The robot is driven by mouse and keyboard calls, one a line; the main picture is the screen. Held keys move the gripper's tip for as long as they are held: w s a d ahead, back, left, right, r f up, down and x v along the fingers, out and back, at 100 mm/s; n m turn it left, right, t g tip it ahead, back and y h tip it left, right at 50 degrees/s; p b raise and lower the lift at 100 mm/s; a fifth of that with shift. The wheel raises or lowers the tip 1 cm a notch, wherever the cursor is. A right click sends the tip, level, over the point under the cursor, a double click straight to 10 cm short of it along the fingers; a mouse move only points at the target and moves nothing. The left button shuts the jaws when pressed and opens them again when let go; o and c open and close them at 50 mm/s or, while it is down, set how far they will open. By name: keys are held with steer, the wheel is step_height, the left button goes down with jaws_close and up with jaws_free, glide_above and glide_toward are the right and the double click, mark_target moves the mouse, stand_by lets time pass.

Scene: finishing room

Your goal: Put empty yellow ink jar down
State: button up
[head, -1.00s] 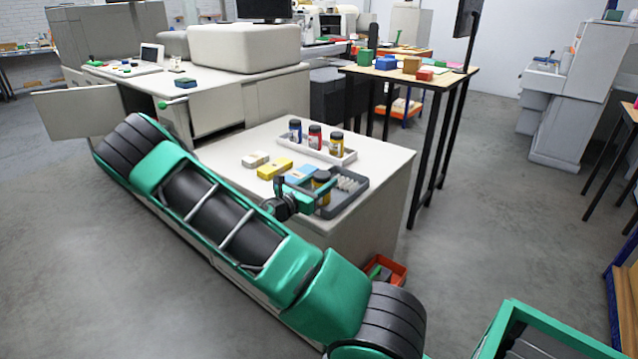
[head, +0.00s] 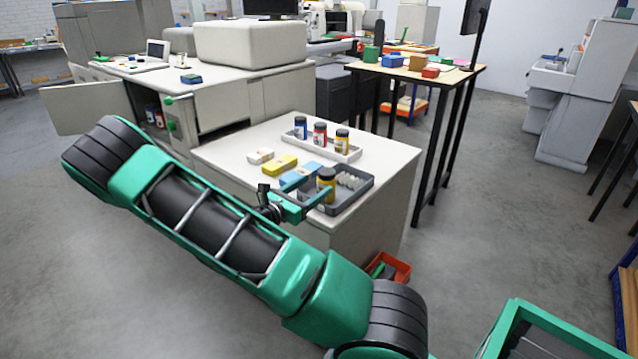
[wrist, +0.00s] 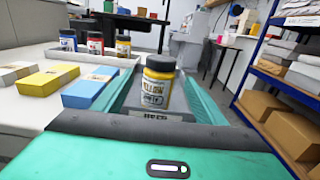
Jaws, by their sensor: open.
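The yellow ink jar (head: 326,184) has a black lid and a white label. In the wrist view the jar (wrist: 158,84) stands upright between the two green fingers of my gripper (wrist: 160,97), with space on both sides. It stands in the front-left part of the grey tray (head: 357,204), on the near cabinet. In the wrist view a label reading "USED" (wrist: 156,117) shows in front of the jar. My gripper (head: 315,196) is open around the jar. The jar's base is partly hidden by the gripper in the head view.
A white tray (head: 348,157) behind holds blue, red and yellow jars. White, yellow (head: 281,164) and blue (head: 298,175) boxes lie left of the grey tray. A red bin (head: 396,271) stands on the floor.

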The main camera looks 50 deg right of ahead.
steer(key=a, duration=0.5)
steer(key=s+d+f+m+g+y, duration=0.1)
steer(key=s+m+g+y, duration=0.65)
steer(key=s+m, duration=0.65)
steer(key=s+a+r+m+t+y, duration=0.6)
steer(key=s+a+r+m+y, duration=0.4)
steer(key=s+a, duration=0.3)
steer(key=shift+a+m+y, duration=0.2)
steer(key=shift+m+y, duration=0.15)
steer(key=shift+m, duration=0.25)
